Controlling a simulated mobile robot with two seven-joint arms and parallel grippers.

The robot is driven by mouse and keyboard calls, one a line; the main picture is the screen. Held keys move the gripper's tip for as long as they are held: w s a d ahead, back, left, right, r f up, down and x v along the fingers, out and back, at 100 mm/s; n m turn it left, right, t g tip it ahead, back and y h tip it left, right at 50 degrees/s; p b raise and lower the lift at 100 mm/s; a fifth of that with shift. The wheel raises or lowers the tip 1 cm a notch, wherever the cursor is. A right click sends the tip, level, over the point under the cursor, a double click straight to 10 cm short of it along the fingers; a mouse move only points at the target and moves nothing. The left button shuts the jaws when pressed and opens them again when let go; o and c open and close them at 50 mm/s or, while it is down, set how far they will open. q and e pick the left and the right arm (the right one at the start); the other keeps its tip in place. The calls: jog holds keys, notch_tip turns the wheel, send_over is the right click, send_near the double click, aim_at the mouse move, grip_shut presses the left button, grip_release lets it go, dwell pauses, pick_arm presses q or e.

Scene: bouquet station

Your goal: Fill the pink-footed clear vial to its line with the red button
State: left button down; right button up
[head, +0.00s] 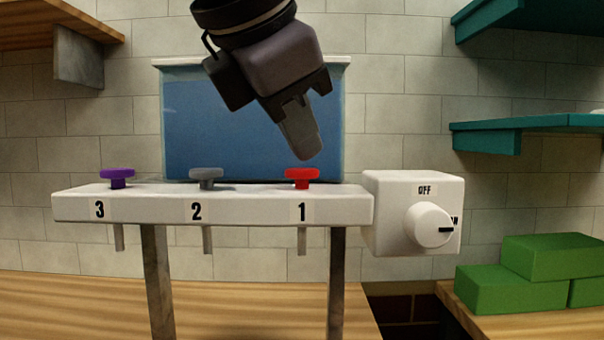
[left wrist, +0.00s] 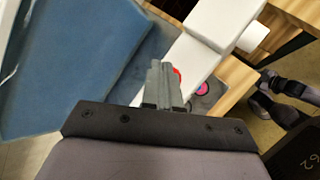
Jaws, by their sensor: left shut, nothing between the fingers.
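The red button (head: 301,177) sits on top of the white dispenser bar (head: 240,205), above label 1 and a thin nozzle (head: 302,240). My left gripper (head: 306,155) is shut and empty, fingers pointing down, just above the red button with a small gap. In the left wrist view the fingers (left wrist: 163,82) partly cover the red button (left wrist: 178,73). A small round pink thing (left wrist: 202,88) shows beside the bar, lower down; it may be the vial's pink foot. The vial's glass, line and liquid level cannot be made out. My right gripper is out of view.
A grey button (head: 206,177) and a purple button (head: 117,176) stand left of the red one. A blue tank (head: 240,130) is behind. A white knob (head: 428,225) on a box points right. Green blocks (head: 500,290) lie at the right, below teal shelves (head: 500,140).

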aim_at(299, 170)
pick_arm(q)
jog(key=shift+f+b, duration=0.55)
jog(key=shift+f, duration=0.1)
dwell(0.8)
jog(key=shift+r, duration=0.1)
jog(key=shift+r+p, duration=0.9)
notch_tip(299, 170, up, 5)
jog(key=p, duration=0.4)
jog(key=shift+r, duration=0.1)
dwell(1.5)
